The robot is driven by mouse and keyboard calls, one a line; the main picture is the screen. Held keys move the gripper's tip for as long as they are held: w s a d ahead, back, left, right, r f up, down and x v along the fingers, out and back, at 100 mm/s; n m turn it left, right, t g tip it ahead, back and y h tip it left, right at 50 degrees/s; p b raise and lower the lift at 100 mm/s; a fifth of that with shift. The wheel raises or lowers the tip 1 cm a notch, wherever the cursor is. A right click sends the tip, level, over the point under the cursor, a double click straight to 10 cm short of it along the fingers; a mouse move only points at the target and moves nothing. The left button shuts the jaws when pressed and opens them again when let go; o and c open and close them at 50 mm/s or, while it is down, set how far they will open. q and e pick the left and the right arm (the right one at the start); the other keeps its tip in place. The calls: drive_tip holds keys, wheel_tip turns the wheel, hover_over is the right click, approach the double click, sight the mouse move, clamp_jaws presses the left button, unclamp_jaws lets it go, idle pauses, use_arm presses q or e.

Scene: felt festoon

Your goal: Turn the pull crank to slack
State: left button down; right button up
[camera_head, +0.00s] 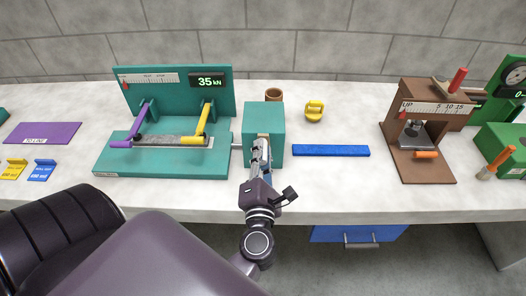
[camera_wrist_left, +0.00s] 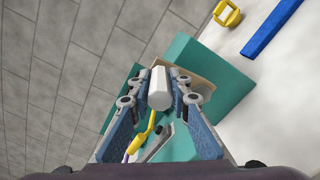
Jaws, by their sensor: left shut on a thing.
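The teal test rig (camera_head: 165,165) stands left of centre on the bench, with a purple lever (camera_head: 130,137) and a yellow lever (camera_head: 201,128) at a flat grey strip. Its display (camera_head: 207,82) reads 35 kN. A teal box (camera_head: 263,115) joins its right end. My left gripper (camera_head: 261,148) is at the front of this box. In the left wrist view my left gripper (camera_wrist_left: 158,92) is shut on a white faceted handle (camera_wrist_left: 159,88), which I take for the pull crank. The fingers hide the crank's arm. My right gripper is not in view.
A blue bar (camera_head: 331,150) and a yellow part (camera_head: 314,110) lie right of the box, and a brown cup (camera_head: 274,95) stands behind it. A brown press (camera_head: 427,160) stands farther right. A purple mat (camera_head: 43,133) lies at left.

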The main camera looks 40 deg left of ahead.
use_arm(q)
drive_tip(key=shift+f, duration=0.1)
drive_tip(key=c, duration=1.8)
unclamp_jaws()
drive_tip(key=shift+s+d, duration=0.1)
drive_tip(key=shift+s, duration=0.1)
drive_tip(key=v, duration=0.7)
drive_tip(key=shift+s+d, duration=0.2)
drive_tip(key=shift+s, duration=0.1)
